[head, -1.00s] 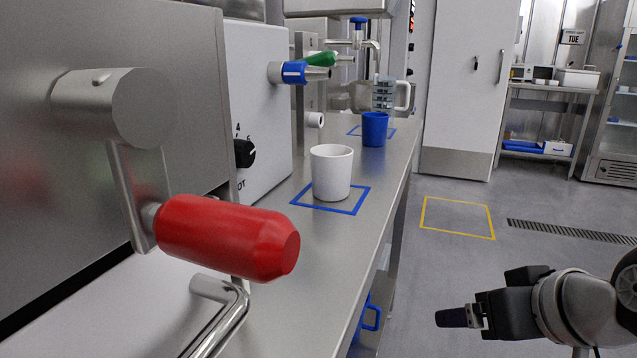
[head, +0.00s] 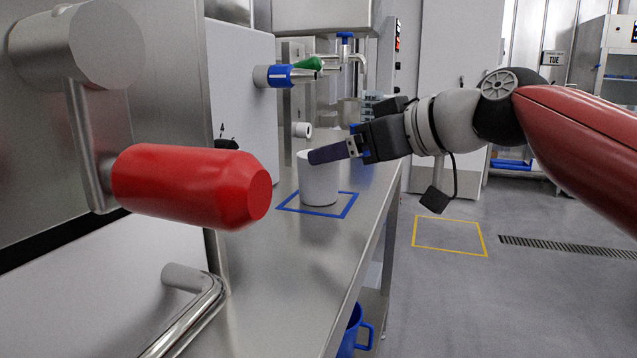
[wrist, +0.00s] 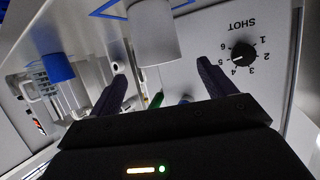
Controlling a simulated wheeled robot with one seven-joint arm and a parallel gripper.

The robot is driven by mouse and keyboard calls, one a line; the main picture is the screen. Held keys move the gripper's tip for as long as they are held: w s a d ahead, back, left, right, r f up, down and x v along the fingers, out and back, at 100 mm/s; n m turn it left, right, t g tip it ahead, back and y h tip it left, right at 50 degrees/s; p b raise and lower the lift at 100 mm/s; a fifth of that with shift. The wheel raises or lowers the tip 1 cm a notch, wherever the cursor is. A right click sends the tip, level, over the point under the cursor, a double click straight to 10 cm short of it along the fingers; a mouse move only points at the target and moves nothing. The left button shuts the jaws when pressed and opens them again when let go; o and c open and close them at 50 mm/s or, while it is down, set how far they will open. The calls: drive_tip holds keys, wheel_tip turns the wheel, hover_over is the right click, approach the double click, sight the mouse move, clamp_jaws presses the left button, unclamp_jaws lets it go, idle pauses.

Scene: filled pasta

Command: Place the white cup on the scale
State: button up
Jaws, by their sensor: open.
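The white cup (head: 319,186) stands upright in a blue taped square (head: 347,208) on the steel counter. My gripper (head: 318,155) reaches in from the right in the head view, its fingertips overlapping the upper part of the cup. In the wrist view, which looks upside down, the white cup (wrist: 153,36) shows ahead of and between the two separated dark fingers of my gripper (wrist: 160,76). The jaws are open and hold nothing. I cannot tell whether a finger touches the cup. I see no scale that I can make out.
A red-handled machine (head: 185,187) fills the left foreground. A blue cup (wrist: 57,67) is farther along the counter, largely hidden by my gripper in the head view. A blue handled container (head: 352,330) sits below the counter.

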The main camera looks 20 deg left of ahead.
sight(318, 178)
drive_tip(key=shift+p+x, duration=0.35)
drive_tip(key=shift+x, duration=2.85)
drive_tip(key=c, duration=1.2)
drive_tip(key=shift+o, duration=0.2)
drive_tip(key=shift+d+r, duration=0.1)
